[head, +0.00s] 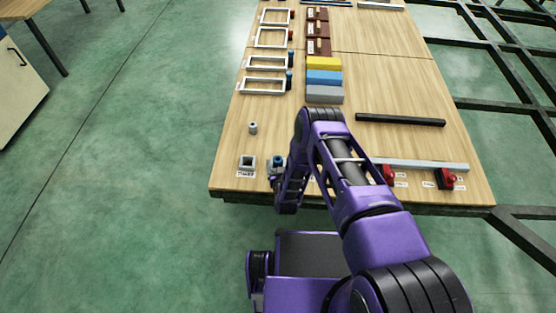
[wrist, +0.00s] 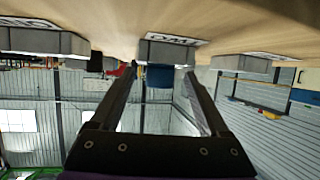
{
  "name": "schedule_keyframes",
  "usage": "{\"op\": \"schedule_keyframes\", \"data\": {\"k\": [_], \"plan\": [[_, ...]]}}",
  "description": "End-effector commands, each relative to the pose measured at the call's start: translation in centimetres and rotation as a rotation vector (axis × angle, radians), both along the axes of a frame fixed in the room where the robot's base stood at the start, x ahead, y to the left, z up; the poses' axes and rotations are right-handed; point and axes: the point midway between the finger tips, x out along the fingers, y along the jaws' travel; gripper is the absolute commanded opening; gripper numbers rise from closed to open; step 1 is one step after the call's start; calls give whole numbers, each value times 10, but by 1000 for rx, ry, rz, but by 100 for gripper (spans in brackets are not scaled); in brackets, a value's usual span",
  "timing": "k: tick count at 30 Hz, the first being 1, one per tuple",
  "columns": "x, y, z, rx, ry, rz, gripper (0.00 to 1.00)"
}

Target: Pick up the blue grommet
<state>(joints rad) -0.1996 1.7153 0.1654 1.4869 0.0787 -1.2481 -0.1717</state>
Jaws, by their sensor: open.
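The blue grommet (head: 278,159) sits on a small grey block near the table's front left edge in the head view, partly beside my arm. The wrist view is upside down. There the blue grommet (wrist: 159,77) shows against the labelled grey block (wrist: 165,50), in line with the gap between my fingertips. My gripper (wrist: 160,73) is open, with one finger on each side of the grommet in the picture. I cannot tell whether the fingers touch it or how far they reach around it. In the head view my arm hides the fingertips.
Yellow, blue and grey blocks (head: 324,77) stand farther back. The table (head: 390,85) is clear beside them.

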Motion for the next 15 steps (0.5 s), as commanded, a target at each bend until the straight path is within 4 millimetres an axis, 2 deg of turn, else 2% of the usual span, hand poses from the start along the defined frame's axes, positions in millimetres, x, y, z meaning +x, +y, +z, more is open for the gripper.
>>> {"op": "schedule_keyframes", "data": {"k": [2, 12, 15], "plan": [[0, 0, 0, 0, 0, 0, 76], [0, 0, 0, 0, 0, 0, 14], [0, 0, 0, 0, 0, 0, 0]]}}
